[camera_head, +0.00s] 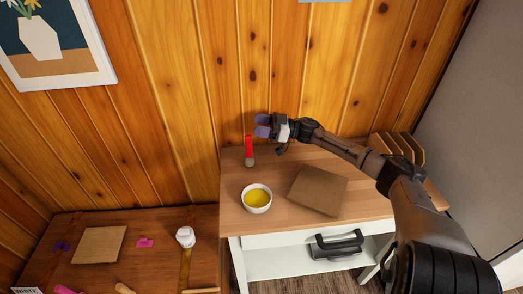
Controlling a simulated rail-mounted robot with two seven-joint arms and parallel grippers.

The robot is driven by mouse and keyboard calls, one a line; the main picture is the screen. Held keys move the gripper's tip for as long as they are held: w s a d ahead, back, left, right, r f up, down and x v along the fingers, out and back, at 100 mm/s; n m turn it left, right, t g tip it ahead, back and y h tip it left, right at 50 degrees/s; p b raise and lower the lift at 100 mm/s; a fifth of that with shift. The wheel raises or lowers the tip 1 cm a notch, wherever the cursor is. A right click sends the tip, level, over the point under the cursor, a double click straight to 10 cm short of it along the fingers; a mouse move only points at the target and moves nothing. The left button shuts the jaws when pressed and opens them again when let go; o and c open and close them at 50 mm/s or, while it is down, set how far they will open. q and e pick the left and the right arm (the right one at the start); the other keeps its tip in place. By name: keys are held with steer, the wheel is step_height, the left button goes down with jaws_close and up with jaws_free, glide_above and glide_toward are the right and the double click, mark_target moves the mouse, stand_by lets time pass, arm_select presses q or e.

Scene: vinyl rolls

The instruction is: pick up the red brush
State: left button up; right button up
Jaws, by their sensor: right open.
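The red brush (249,147) stands near the back left of the light wooden table (275,217), its red handle up and its darker head down. My right gripper (262,126) is just above and to the right of the brush, close to the wooden wall. Its bluish fingers point left and are apart, with nothing seen between them. Whether a finger touches the brush handle I cannot tell. My left gripper is out of view.
A white bowl (257,199) with yellow contents is in front of the brush. A brown square board (317,191) lies to its right. Brown upright dividers (401,148) stand at the back right. A lower, darker table (150,262) with small items is at left.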

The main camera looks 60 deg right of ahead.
mark_target(248, 139)
steer(key=shift+m+g+h, duration=0.3)
steer(key=shift+g, duration=0.4)
steer(key=shift+w+a+f+p, duration=0.25)
steer(key=shift+w+a+f, duration=0.3)
steer(key=shift+f, duration=0.3)
steer(key=shift+w+a+f+p, duration=0.25)
steer(key=shift+w+a+f, duration=0.25)
steer(key=shift+f, duration=0.3)
steer(key=shift+w+a+f+p, duration=0.25)
steer(key=shift+w+a+f, duration=0.3)
steer(key=shift+f, duration=0.3)
steer(key=shift+x, duration=0.95)
steer(key=shift+f, duration=0.15)
steer(key=c, duration=0.3)
jaws_close()
